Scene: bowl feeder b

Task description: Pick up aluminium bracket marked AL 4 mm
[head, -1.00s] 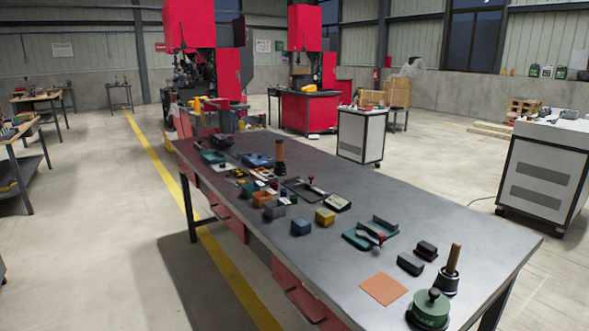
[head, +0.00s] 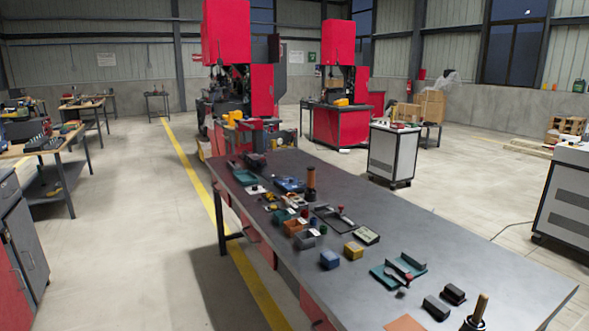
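In the head view a long grey workbench (head: 440,240) runs from the lower right toward the back, with many small parts on it. A small grey block-like part (head: 304,238) lies among the bins at the middle of the bench. I cannot read any marking, so I cannot tell which thing is the aluminium bracket marked AL 4 mm. Neither of my grippers is in view.
Teal trays (head: 399,271), a blue block (head: 329,259), a yellow block (head: 353,250) and an upright brown-handled tool (head: 311,183) stand on the bench. Red machines (head: 226,35) stand behind. A white cabinet (head: 394,154) is right of them. Floor left of the bench is clear.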

